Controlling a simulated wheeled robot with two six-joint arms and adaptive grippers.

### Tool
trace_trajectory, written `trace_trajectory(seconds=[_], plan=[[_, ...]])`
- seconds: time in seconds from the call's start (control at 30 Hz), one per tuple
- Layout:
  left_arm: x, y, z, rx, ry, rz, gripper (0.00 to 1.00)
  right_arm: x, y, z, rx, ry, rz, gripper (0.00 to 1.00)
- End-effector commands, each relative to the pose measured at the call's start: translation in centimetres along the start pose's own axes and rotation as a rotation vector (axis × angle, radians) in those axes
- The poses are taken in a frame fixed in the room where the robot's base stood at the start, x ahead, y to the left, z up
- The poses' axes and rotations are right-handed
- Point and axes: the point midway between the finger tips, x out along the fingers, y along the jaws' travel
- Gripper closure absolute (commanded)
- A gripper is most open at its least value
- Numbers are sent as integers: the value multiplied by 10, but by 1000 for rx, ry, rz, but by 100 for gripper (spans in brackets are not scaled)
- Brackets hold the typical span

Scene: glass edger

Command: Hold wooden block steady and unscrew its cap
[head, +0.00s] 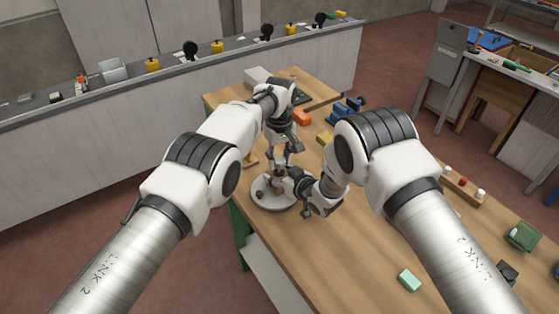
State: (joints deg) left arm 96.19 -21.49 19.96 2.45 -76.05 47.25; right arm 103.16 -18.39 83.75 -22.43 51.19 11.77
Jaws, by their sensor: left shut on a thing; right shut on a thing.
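My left gripper (281,160) points down over a round white base (272,198) at the table's left edge. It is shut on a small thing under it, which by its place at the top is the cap. My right gripper (280,184) reaches in from the right, just below the left one and low over the base. It is shut on what by its place is the wooden block. The grippers and arms hide the block and cap almost wholly, so I cannot tell the cap's seating or the block's tilt.
The wooden table (345,250) is clear in front. A mint block (409,279) and a green item (523,236) lie at the right. A wooden rack (463,186) holds bottles. Orange (301,117) and blue (345,107) items lie behind the grippers. A long grey counter (180,100) stands beyond.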

Motion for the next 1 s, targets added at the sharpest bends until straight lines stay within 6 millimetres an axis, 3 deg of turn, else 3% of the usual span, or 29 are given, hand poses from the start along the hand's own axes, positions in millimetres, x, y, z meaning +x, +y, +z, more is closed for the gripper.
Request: trace_trajectory(seconds=[0.37,0.67,0.87,0.9,0.97,1.0], plan=[[-3,0,0,0,1,1,100,0,0,2,0,-4,0,100],[-40,0,-1,0,3,1,100,0,0,2,0,-4,0,100],[-42,0,0,0,2,1,100,0,0,2,0,-4,0,100],[-42,0,0,0,2,1,100,0,0,2,1,-4,0,26],[-42,0,0,0,2,1,100,0,0,2,0,-3,0,7],[-42,0,0,0,2,1,100,0,0,2,0,-3,0,7]])
